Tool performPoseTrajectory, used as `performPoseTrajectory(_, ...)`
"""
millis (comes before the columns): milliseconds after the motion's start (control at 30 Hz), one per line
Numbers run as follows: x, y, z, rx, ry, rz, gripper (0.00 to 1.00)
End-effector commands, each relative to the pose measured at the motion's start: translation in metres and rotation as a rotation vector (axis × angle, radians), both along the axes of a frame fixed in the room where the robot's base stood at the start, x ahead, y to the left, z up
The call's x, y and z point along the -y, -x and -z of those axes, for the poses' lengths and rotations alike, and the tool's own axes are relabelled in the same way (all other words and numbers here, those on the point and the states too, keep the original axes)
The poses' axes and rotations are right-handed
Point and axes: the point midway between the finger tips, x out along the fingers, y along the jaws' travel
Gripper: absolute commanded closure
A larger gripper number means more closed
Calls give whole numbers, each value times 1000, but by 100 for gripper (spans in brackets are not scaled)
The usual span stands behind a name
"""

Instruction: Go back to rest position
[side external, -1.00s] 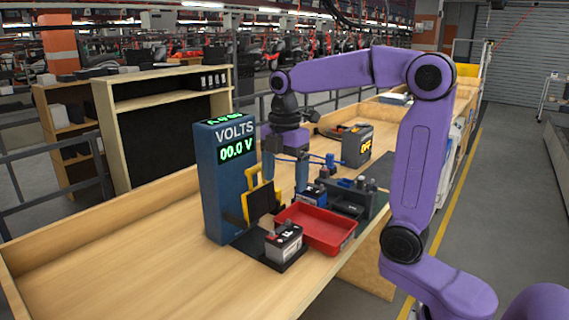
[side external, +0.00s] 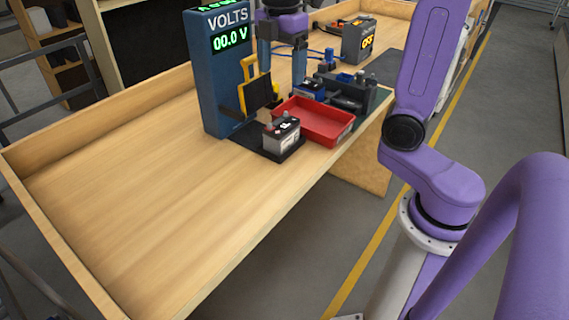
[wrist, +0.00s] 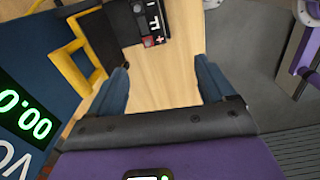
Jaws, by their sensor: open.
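My gripper (side external: 282,82) is open, its two blue fingers pointing down above the bench. It is to the right of the blue voltmeter box (side external: 228,85), which reads 00.0 V, and behind the red tray. In the wrist view the gap between my fingers (wrist: 162,72) is empty, with bare wood below. A grey and black battery (side external: 282,134) stands on a black pad at the front of the meter, apart from my gripper. A battery top (wrist: 150,20) also shows at the top of the wrist view. The upper part of my arm is out of the side view.
A yellow frame with a black plate (side external: 257,88) stands close to my fingers. An empty red tray (side external: 318,122), a dark holder (side external: 350,92) and a boxed instrument (side external: 358,42) stand to the right. The bench's left part (side external: 130,170) is clear.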

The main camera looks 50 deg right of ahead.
Motion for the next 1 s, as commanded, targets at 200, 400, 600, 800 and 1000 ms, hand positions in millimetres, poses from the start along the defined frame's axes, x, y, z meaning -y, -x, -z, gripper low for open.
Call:
performPoseTrajectory(200, -25, 31, 23, 2, -2, 72, 17)
performPoseTrajectory(400, -42, 66, 44, 5, -5, 144, 17)
performPoseTrajectory(600, -52, 106, 64, 7, -10, 216, 17)
performPoseTrajectory(800, -55, 149, 84, 6, -16, 289, 17)
performPoseTrajectory(1000, -52, 190, 103, 4, -22, 357, 17)
